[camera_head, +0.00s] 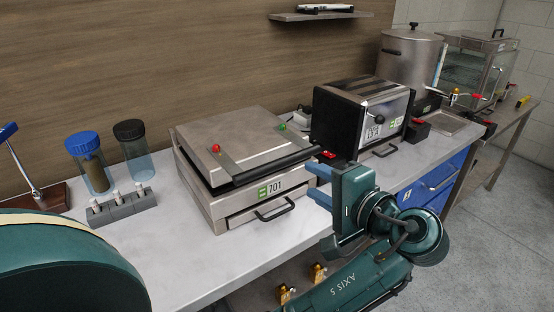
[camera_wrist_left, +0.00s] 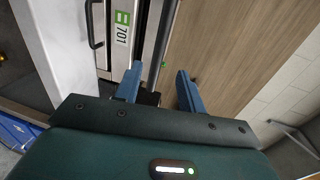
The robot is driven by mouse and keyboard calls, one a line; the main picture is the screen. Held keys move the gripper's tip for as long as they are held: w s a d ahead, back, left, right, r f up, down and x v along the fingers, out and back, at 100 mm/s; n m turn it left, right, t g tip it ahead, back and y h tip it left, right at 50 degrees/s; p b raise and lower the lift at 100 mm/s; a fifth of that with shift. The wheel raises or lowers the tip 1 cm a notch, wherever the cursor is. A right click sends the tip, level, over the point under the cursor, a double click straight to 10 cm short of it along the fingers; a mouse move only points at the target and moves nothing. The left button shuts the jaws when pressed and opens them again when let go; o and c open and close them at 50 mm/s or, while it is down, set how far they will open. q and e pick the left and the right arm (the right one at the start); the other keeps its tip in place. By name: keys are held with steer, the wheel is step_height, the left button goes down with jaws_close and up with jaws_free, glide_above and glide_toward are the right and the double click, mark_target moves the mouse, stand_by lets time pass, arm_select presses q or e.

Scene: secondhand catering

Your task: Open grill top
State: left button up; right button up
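The grill is a steel box marked 701 on the counter. Its grill top (camera_head: 240,140) is a flat steel lid, down and closed, with a red and a green knob. A black bar handle (camera_head: 275,164) runs along the lid's front edge. My left gripper (camera_head: 318,184) is open, its two blue fingers pointing at the grill near the handle's right end. In the left wrist view the black handle (camera_wrist_left: 162,45) runs between the open fingertips (camera_wrist_left: 158,72) in the picture; contact cannot be told. The right gripper is not in view.
A black and steel toaster (camera_head: 345,120) stands right of the grill, with a large steel urn (camera_head: 408,62) behind. Two lidded shakers (camera_head: 92,172) and a grey holder (camera_head: 122,207) stand left. A wall shelf (camera_head: 318,15) hangs above. Bare counter (camera_head: 175,245) lies front left.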

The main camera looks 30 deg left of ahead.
mark_target(284, 164)
arm_select(q)
steer(key=p+x, duration=0.1)
steer(key=x, duration=1.1)
steer(key=shift+f, duration=0.1)
steer(key=shift+c, duration=0.6)
jaws_close()
